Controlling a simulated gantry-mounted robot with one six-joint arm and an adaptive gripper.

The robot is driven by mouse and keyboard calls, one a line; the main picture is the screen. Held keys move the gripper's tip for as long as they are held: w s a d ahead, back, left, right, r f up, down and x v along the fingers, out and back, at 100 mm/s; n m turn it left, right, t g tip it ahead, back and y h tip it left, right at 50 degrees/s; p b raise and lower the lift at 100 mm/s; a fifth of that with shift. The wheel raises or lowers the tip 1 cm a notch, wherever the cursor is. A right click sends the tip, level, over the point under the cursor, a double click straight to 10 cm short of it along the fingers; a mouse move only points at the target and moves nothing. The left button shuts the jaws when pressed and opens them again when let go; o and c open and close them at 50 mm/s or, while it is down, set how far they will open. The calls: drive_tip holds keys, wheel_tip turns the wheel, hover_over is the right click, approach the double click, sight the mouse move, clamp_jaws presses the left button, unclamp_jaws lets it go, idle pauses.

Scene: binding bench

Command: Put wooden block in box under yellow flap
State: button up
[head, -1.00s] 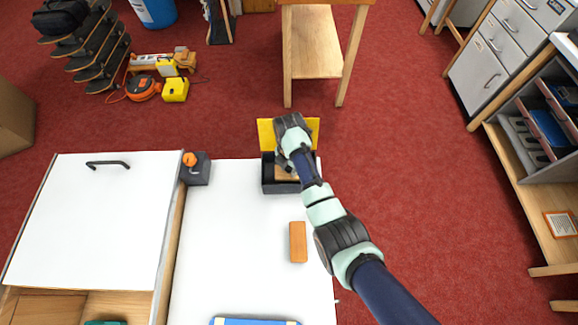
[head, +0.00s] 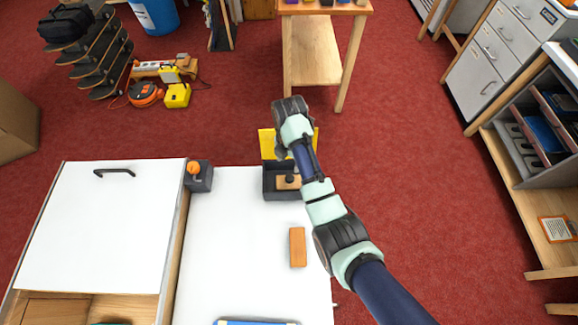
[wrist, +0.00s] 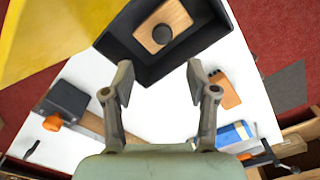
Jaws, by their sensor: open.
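The wooden block (wrist: 175,17), pale with a dark round knob on top, lies inside the dark open-topped box (head: 281,194). The block also shows in the head view (head: 284,182), partly behind my arm. The yellow flap (head: 266,143) stands open at the far side of the box; in the wrist view it fills the upper left (wrist: 40,35). My gripper (wrist: 160,82) is open and empty, its two fingers apart and clear of the block. In the head view my wrist hides the fingertips and part of the flap.
An orange block (head: 298,247) lies on the white tabletop (head: 235,255) in front of the box. A dark device with an orange knob (head: 199,178) stands to the left, beside a white panel with a handle (head: 100,225). A blue item (head: 255,322) is at the near edge.

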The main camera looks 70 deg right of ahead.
wheel_tip(320, 180, up, 3)
drive_tip(key=shift+f, duration=0.1)
idle(0.4)
drive_tip(key=w+a+r+m+t+h, duration=0.1)
drive_tip(key=w+a+r+m+t, duration=0.4)
drive_tip(key=a, duration=0.6)
drive_tip(key=w+a+r+m+t+h, duration=0.1)
drive_tip(key=w+a+r+m+h, duration=0.1)
drive_tip(key=w+a, duration=0.7)
drive_tip(key=s+a+r+m+t+y, duration=0.1)
drive_tip(key=s+a+r+m+t, duration=0.1)
drive_tip(key=a+r, duration=0.4)
drive_tip(key=s+a+r+m+t+y, duration=0.2)
drive_tip(key=s+a+r+m+t, duration=0.1)
drive_tip(key=a, duration=1.1)
wheel_tip(320, 180, up, 4)
drive_tip(key=m+t, duration=0.1)
drive_tip(key=m, duration=0.1)
drive_tip(key=shift+s+a+f+m+t, duration=0.15)
drive_tip(key=shift+s+a+m+t, duration=0.15)
drive_tip(key=shift+m+t, duration=0.1)
